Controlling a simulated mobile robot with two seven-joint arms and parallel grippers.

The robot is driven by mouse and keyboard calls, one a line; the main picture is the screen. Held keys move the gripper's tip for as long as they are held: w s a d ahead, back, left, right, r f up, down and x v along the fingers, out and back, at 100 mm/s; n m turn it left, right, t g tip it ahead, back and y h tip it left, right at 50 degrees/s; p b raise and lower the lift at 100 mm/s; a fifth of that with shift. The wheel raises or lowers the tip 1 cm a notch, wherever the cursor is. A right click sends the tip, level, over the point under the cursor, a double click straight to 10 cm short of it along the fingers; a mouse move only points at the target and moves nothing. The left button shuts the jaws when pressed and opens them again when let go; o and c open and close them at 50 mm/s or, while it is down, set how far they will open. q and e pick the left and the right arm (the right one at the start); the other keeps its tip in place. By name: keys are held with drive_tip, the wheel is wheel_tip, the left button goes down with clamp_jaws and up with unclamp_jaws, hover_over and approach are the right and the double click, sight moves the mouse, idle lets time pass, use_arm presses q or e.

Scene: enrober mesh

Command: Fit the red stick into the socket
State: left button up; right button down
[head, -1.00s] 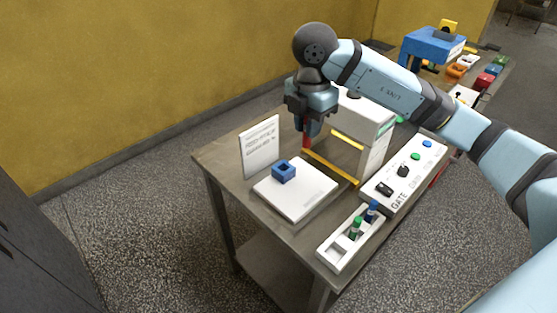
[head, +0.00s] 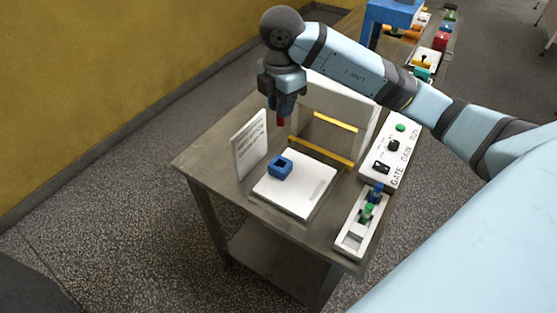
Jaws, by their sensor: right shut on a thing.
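My right gripper (head: 283,106) points down and is shut on the red stick (head: 281,122). Only a short lower piece of the stick shows below the fingers. The blue square socket (head: 279,167) stands on a white plate (head: 305,195) on the table. In the head view the stick appears almost straight above the socket in the picture, with a clear gap between them. I cannot tell from this one view how well they line up in depth. My left gripper is not in view.
A white sign (head: 249,145) stands left of the socket. A white frame with yellow bars (head: 320,157) stands behind the plate. A control box (head: 390,150) and a rack (head: 350,238) with green and blue sticks are on the right.

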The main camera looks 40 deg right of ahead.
hover_over(281, 158)
drive_tip(key=s+a, duration=0.1)
drive_tip(key=s, duration=0.1)
wheel_tip(281, 158, down, 12)
drive_tip(key=f+p, duration=0.1)
drive_tip(key=f, duration=0.4)
drive_tip(key=shift+w+f, duration=0.1)
drive_tip(key=shift+w, duration=0.1)
